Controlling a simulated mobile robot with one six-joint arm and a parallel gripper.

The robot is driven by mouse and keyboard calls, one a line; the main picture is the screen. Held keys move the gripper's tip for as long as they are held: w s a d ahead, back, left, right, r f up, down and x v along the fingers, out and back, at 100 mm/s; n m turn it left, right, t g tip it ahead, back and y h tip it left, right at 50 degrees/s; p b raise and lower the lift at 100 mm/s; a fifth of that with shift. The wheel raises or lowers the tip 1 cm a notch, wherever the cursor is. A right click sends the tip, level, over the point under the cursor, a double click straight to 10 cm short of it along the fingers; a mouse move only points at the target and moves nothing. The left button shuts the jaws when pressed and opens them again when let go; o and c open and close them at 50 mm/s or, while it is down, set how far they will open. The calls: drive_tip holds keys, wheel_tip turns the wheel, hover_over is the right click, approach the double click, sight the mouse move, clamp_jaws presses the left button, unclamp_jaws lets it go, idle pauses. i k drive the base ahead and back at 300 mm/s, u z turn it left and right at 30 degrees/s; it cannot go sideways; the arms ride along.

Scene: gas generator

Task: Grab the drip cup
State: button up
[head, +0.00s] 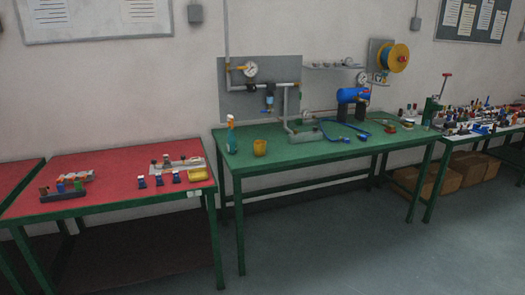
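A small yellow cup (260,148), which looks like the drip cup, stands on the left part of the green table (330,150), near its front edge. It is upright, just right of a spray bottle, and nothing touches it. A shallow yellow tray (199,175) lies on the red table to the left. My gripper is not in view.
The spray bottle (231,135) stands close left of the cup. Behind are a grey gauge panel (235,100) with pipes and a blue tank (352,96). Blue hoses lie to the right. The floor (330,245) in front is clear.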

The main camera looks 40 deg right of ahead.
sight(260, 148)
drive_tip(key=i, duration=0.9)
drive_tip(key=u, duration=0.05)
